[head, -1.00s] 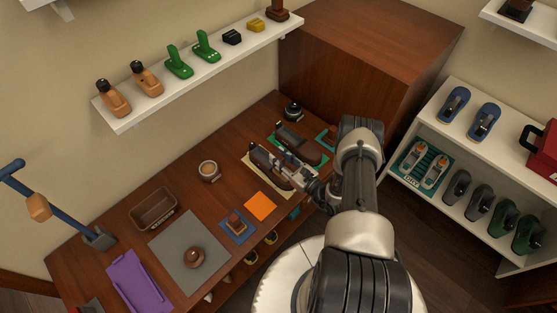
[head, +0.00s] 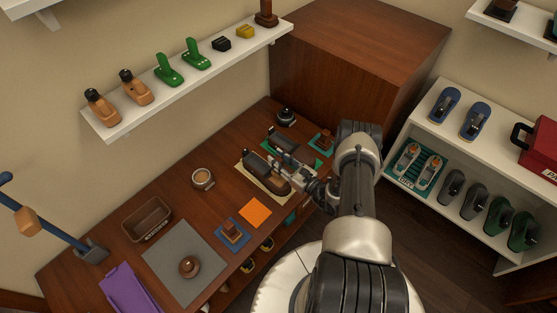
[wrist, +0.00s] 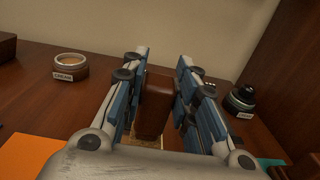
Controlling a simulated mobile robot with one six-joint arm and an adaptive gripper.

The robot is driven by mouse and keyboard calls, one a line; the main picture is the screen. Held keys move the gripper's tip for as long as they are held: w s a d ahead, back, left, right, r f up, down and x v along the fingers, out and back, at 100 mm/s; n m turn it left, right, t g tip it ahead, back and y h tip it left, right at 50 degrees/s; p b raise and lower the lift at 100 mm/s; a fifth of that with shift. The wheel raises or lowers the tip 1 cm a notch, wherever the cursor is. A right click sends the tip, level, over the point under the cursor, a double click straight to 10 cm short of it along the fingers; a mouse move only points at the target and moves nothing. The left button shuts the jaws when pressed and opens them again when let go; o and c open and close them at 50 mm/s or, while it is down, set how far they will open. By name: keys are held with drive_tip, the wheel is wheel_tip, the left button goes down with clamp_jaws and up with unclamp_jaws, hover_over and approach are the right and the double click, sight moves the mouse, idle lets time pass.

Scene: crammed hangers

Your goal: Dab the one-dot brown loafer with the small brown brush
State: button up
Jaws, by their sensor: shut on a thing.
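A dark brown loafer (head: 254,163) lies on a beige mat (head: 285,197) near the back of the wooden table. A second dark loafer (head: 284,139) lies on a green mat just behind it. In the wrist view my gripper (wrist: 160,90) is shut on a brown, block-like thing (wrist: 156,104), which appears to be the small brown brush. Its lower end is over the beige mat; I cannot tell whether it touches the loafer.
A cream tin (head: 203,178), a brown tray (head: 148,219), a bare orange square (head: 254,212) and a brown item on a blue mat (head: 232,232) are to the left. A dark round jar (head: 286,117) stands behind. A tall wooden cabinet (head: 350,60) bounds the back right.

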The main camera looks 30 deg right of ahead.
drive_tip(key=shift+f, duration=0.55)
drive_tip(key=shift+w+d, duration=0.15)
drive_tip(key=shift+d, duration=0.25)
drive_tip(key=shift+a, duration=0.15)
drive_tip(key=shift+s+a, duration=0.3)
drive_tip(key=shift+a, duration=0.4)
drive_tip(key=shift+d, duration=0.15)
drive_tip(key=shift+w+d, duration=0.3)
drive_tip(key=shift+d, duration=0.45)
drive_tip(key=shift+s+a, duration=0.1)
drive_tip(key=shift+a, duration=0.05)
